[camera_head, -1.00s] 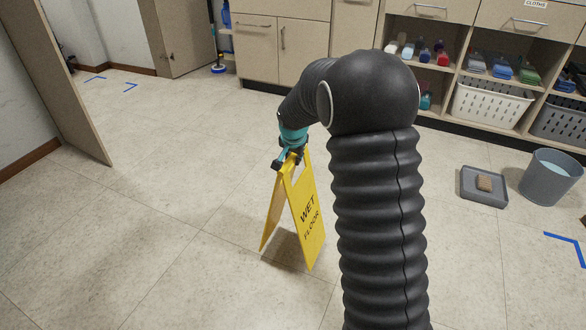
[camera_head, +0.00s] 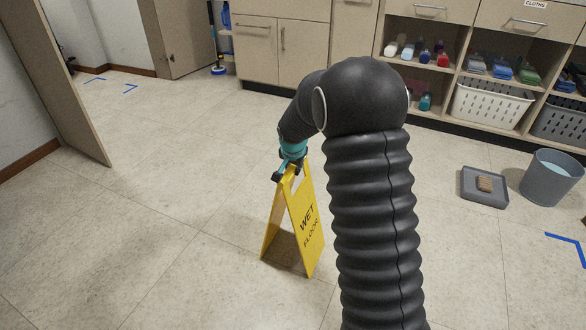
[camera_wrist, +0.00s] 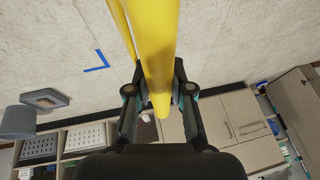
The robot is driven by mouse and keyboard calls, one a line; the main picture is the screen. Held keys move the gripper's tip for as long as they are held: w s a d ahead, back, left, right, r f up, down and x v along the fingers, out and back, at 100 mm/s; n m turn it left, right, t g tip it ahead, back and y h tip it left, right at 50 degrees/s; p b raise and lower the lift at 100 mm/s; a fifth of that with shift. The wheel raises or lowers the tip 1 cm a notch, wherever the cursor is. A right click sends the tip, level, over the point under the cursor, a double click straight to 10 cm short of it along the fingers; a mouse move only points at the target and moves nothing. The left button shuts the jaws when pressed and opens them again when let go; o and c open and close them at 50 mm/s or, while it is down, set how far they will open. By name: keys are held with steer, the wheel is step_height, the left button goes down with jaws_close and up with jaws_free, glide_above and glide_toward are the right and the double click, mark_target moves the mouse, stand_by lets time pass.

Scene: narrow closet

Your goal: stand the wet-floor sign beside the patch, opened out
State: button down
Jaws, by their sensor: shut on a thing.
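The yellow wet-floor sign (camera_head: 306,215) is upright in the head view, its two panels spread apart at the bottom like an A. My gripper (camera_head: 288,172) is shut on its top edge. In the wrist view the sign's yellow top (camera_wrist: 152,45) runs between the two fingers of my gripper (camera_wrist: 160,92). The lower edges are at or very near the floor; I cannot tell whether they touch. My arm hides the floor just right of the sign. I cannot make out a wet patch in either view.
A grey tray (camera_head: 468,193) with a brown brush or sponge and a grey bucket (camera_head: 549,180) of water stand at the right. Blue tape corners (camera_head: 572,240) mark the floor. Shelves with baskets (camera_head: 492,104) line the back. The floor left of the sign is clear.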

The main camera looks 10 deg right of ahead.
steer(key=shift+s+f, duration=0.1)
steer(key=shift+f, duration=0.2)
steer(key=shift+f, duration=0.15)
steer(key=c, duration=1)
jaws_free()
steer(key=shift+c, duration=0.2)
